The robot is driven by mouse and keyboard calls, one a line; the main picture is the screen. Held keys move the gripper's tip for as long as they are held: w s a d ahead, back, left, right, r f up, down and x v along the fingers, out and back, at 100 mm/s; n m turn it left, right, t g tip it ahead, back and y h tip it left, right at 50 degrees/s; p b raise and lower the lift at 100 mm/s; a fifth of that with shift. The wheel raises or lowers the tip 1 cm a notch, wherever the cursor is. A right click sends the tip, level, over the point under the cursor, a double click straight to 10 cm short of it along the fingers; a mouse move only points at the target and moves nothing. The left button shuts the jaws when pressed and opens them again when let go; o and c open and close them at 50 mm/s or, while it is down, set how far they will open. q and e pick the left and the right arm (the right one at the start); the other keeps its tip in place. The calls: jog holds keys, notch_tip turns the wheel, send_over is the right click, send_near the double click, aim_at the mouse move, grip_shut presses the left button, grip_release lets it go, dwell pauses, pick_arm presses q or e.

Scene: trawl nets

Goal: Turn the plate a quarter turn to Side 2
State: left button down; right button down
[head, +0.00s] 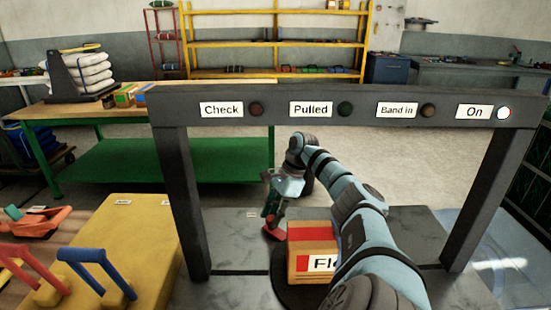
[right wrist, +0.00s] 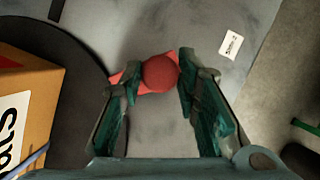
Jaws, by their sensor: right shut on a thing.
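The plate (head: 279,270) is a dark round disc on the grey bench top, partly hidden by my right arm. A cardboard box (head: 311,233) with a red stripe and a white label stands on it; the box also shows at the left of the right wrist view (right wrist: 40,105). At the plate's far left edge is a red knob (right wrist: 160,73) on a red pointed piece. My right gripper (head: 271,220) is shut on the red knob, with a finger on each side. A small white label (right wrist: 231,44), seemingly Side 2, lies on the bench beyond the knob. My left gripper is out of view.
A dark frame (head: 350,92) spans the bench with signs Check, Pulled, Band in and On; the On lamp (head: 503,113) glows white. A yellow block (head: 128,235) with blue and red handles stands at left. Grey bench top beside the plate is clear.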

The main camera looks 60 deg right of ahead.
jog(key=shift+a+f, duration=0.2)
dwell(0.3)
jog(key=c, duration=1.2)
grip_release()
jog(key=shift+c, duration=0.2)
jog(key=shift+r, duration=0.15)
jog(key=v, duration=0.7)
jog(key=shift+r, duration=0.2)
jog(key=shift+d, duration=0.15)
jog(key=x, duration=0.7)
jog(key=shift+f, duration=0.2)
jog(key=shift+s+d+m, duration=0.15)
jog(key=shift+d+m, duration=0.1)
jog(key=shift+d, duration=0.25)
jog(key=shift+s+d+m, duration=0.15)
jog(key=shift+d+m, duration=0.1)
jog(key=shift+d, duration=0.25)
